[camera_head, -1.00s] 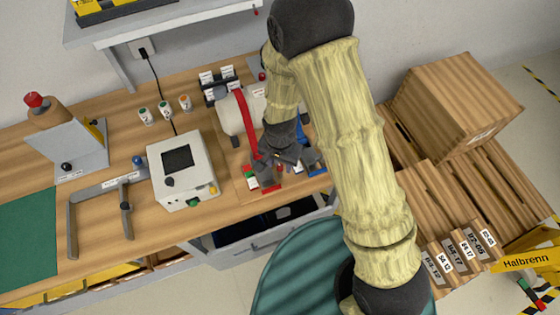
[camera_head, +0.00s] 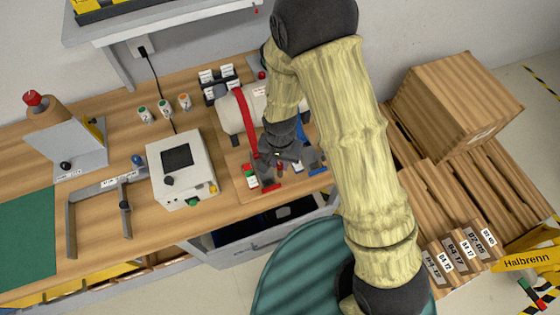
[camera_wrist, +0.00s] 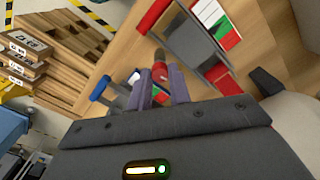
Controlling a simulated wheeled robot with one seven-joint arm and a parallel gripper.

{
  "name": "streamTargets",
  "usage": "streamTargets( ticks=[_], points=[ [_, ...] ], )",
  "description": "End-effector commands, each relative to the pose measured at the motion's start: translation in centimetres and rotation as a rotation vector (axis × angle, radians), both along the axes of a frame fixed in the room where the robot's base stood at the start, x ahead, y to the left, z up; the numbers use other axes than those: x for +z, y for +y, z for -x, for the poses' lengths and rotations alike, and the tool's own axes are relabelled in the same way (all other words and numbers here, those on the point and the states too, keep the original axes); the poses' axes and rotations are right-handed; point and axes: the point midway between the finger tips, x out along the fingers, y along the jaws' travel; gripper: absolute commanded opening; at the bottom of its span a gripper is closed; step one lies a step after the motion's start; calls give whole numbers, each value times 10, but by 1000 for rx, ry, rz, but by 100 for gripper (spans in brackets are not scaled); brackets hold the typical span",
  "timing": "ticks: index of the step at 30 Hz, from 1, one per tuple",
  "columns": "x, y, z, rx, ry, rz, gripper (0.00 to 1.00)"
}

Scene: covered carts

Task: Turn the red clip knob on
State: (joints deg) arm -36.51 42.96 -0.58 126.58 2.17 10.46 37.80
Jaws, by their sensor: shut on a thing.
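My gripper (camera_head: 281,163) is low over the wooden board at the front of the bench, between a red clip on the left and a blue clip on the right. In the wrist view its two purple-grey fingers (camera_wrist: 162,92) are close together on a small red knob (camera_wrist: 158,73). The knob's top also shows in the head view (camera_head: 280,169). The red clip (camera_head: 269,187) shows beside the gripper, with a red, white and green label plate (camera_head: 250,177) on its left. My gripper hides part of the knob and clip, so its turn position cannot be told.
A white cylinder (camera_head: 228,119) with a red strap (camera_head: 245,124) lies just behind the gripper. The blue clip (camera_head: 317,170) is close on the right. A grey box with a screen (camera_head: 179,185) stands to the left. Wooden crates (camera_head: 455,105) stand beyond my arm.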

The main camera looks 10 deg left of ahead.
Motion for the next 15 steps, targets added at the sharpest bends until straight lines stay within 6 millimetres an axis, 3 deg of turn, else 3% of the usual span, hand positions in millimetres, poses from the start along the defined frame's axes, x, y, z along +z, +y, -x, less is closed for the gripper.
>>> streamTargets(
  ticks=[15],
  points=[
    [-1, 0, -1, 449, -2, -2, 0]
  ],
)
